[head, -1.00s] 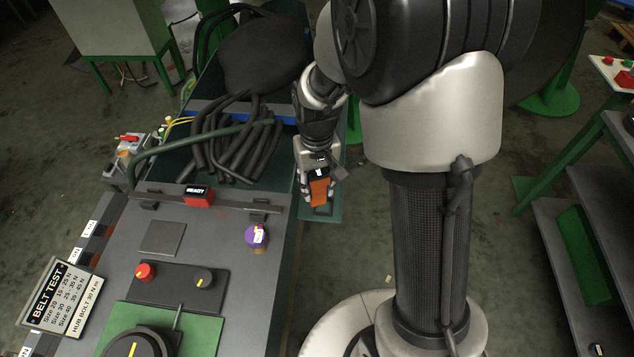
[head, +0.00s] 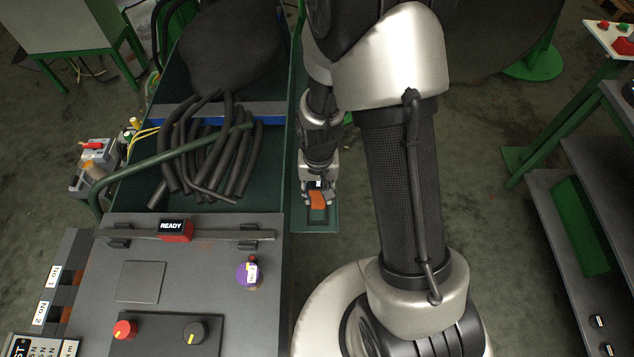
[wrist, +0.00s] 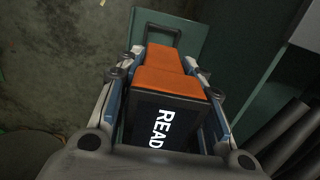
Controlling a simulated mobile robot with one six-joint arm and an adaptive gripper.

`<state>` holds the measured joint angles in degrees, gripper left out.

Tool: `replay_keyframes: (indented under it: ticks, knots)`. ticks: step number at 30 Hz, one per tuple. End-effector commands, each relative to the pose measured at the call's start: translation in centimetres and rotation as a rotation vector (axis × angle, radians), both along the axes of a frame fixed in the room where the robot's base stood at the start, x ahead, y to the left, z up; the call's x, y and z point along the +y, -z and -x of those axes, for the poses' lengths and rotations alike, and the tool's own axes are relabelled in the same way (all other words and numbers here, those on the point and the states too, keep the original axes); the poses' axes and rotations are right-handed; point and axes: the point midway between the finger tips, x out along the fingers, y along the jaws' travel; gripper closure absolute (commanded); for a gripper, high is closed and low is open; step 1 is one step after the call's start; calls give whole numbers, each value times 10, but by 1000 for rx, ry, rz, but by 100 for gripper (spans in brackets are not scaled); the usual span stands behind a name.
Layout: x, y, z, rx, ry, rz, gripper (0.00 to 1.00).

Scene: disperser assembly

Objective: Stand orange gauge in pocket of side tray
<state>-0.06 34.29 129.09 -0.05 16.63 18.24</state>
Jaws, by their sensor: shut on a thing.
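The orange gauge (head: 317,201) is held in my gripper (head: 318,196), over the green side tray (head: 325,227) beside the machine. In the wrist view the gauge (wrist: 160,67) has an orange body and a dark display end reading "READ", the rest cut off. The fingers of my gripper (wrist: 163,85) press on both its sides. The pocket, a dark rectangular frame (wrist: 163,29) in the tray (wrist: 197,28), lies just beyond the gauge's far end. The gauge covers part of the pocket, so I cannot tell whether they touch.
Black hoses (head: 210,160) fill the green trough to the left. Bare floor lies around the tray's front.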

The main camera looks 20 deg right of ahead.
Motion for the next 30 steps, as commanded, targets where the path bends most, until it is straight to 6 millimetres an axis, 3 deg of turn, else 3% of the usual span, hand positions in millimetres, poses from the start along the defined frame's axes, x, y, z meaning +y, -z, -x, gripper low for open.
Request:
replay_keyframes:
  ticks: [14,30]
  knots:
    - [0,4,-1,-2,-2,0,100]
    - [0,33,-1,-2,-2,0,100]
